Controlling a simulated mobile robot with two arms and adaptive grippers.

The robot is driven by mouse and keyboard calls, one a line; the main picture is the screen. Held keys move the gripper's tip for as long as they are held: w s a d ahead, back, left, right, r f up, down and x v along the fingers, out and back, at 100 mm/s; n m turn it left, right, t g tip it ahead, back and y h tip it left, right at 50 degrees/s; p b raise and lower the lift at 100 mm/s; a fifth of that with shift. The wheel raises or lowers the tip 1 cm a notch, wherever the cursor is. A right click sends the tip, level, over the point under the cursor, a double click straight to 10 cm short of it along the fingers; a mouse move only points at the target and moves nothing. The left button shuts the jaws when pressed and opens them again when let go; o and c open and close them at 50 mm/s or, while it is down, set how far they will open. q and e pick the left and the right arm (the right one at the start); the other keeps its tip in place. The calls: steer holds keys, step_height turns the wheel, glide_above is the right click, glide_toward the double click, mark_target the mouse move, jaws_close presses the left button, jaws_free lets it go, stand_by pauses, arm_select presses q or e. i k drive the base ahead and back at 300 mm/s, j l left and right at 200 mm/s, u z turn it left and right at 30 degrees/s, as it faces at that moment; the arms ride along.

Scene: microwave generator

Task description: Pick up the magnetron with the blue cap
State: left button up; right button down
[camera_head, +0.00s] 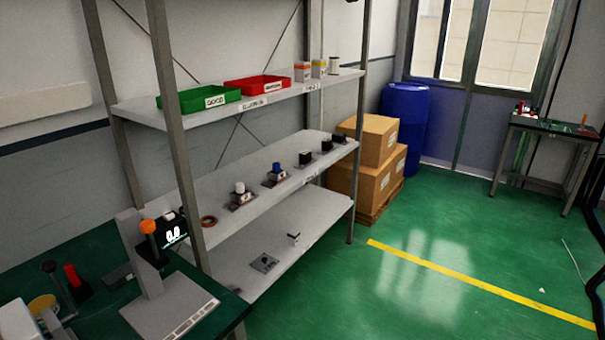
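The magnetron with the blue cap (277,172) stands upright on the middle shelf (262,205) of a metal rack. A magnetron with a white cap (241,194) stands to its left and nearer to me. A magnetron with a black top (305,158) stands to its right, and smaller dark parts (326,146) sit farther along the shelf. Neither of my grippers can be made out in the head view, and nothing touches the blue-capped magnetron.
Green (200,99) and red (257,84) trays sit on the upper shelf. A front post (178,130) stands left of the magnetrons. A green bench (232,308) with a grey test stand (170,305) is at lower left. Cardboard boxes (375,185) stand beyond the rack. The green floor (400,300) is clear.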

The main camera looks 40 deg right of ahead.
mark_target(277, 176)
steer(key=z, duration=1.1)
steer(key=i+l+z, duration=0.4)
steer(key=i, duration=0.25)
steer(key=i+z, duration=0.4)
steer(key=i, duration=1.1)
steer(key=i+l, duration=0.15)
steer(key=i, duration=0.7)
steer(key=i+u, duration=0.3)
steer(key=u, duration=0.15)
steer(key=i+l+u, duration=0.2)
steer(key=u, duration=0.25)
steer(key=i+l+u, duration=0.3)
steer(key=u, duration=0.15)
steer(key=i+l+u, duration=0.4)
steer(key=k+j, duration=0.05)
steer(key=k, duration=0.05)
